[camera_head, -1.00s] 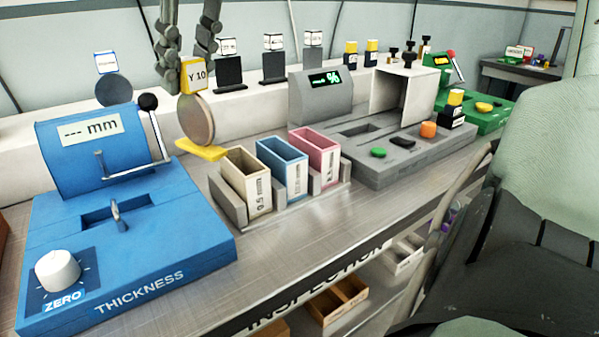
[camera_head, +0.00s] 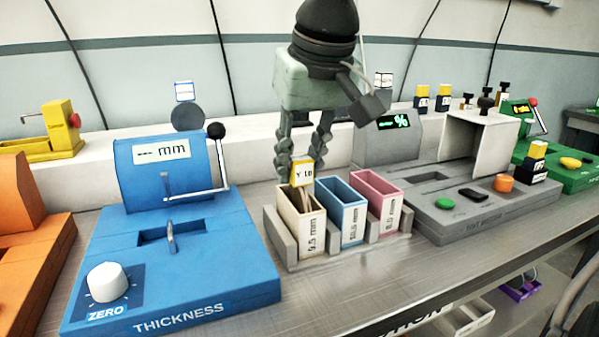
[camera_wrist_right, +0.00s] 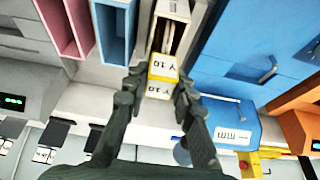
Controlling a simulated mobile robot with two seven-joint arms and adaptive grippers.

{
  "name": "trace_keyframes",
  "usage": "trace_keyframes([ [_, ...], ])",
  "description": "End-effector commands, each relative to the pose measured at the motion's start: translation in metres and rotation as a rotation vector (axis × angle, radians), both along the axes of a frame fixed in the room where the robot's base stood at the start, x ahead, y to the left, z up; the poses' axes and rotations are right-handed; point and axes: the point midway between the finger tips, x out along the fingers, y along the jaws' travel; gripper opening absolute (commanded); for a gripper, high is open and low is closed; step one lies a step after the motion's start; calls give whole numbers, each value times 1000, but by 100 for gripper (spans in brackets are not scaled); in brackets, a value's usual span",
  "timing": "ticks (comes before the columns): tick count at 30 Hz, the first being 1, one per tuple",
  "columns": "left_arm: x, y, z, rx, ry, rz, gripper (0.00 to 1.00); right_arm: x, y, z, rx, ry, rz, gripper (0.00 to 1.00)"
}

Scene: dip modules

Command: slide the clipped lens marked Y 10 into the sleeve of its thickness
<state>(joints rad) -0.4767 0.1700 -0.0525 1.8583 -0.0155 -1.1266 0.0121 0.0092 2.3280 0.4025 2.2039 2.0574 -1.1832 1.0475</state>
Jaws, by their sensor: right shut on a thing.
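The clipped lens has a yellow clip with a white label marked Y 10 (camera_head: 302,173); the clip also shows in the right wrist view (camera_wrist_right: 162,73). My right gripper (camera_head: 303,158) is shut on this clip, one finger on each side, pointing down over the cream sleeve. The cream sleeve (camera_head: 308,238) reads 0.5 mm, and its open top shows in the right wrist view (camera_wrist_right: 172,8). The lens is below the clip at the sleeve's mouth, mostly hidden; how deep it sits I cannot tell. The blue sleeve (camera_head: 353,225) and pink sleeve (camera_head: 390,212) stand to its right. My left gripper is out of view.
The sleeves stand in a grey rack (camera_head: 280,238). The blue thickness gauge (camera_head: 200,270), with a lever and blank mm display, is close on the left. A grey tester (camera_head: 465,222) with buttons stands on the right. The bench front (camera_head: 340,290) is bare.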

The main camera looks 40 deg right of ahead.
Motion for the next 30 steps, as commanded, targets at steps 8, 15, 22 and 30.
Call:
trace_keyframes([
  [8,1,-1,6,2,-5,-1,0,0,0,-11,0,-1,1,0],
  [15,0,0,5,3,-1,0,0,0,0,-14,1,0,0,32],
  [22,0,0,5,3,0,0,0,0,0,-14,1,0,1,46],
  [30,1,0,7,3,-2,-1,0,-1,0,-6,-1,-3,1,46],
])
